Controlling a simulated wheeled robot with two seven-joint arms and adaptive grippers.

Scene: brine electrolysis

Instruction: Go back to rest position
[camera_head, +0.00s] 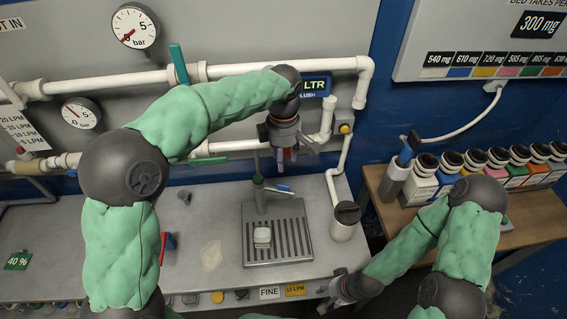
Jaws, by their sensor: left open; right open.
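My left gripper (291,154) hangs open at the end of the green-sleeved arm that reaches across from the left. It is in front of the back panel, above the slatted metal drain tray (292,252), and nothing shows between its fingers. My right gripper (328,298) is open and low at the front edge of the grey counter (218,206), right of the yellow label. No held thing shows in it.
White pipes (240,69) with a green lever (178,64) and gauges (134,26) line the back panel. A dark-capped grey cylinder (346,221) stands right of the tray. Several coloured bottles (481,163) stand on the wooden table (533,218) near my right arm.

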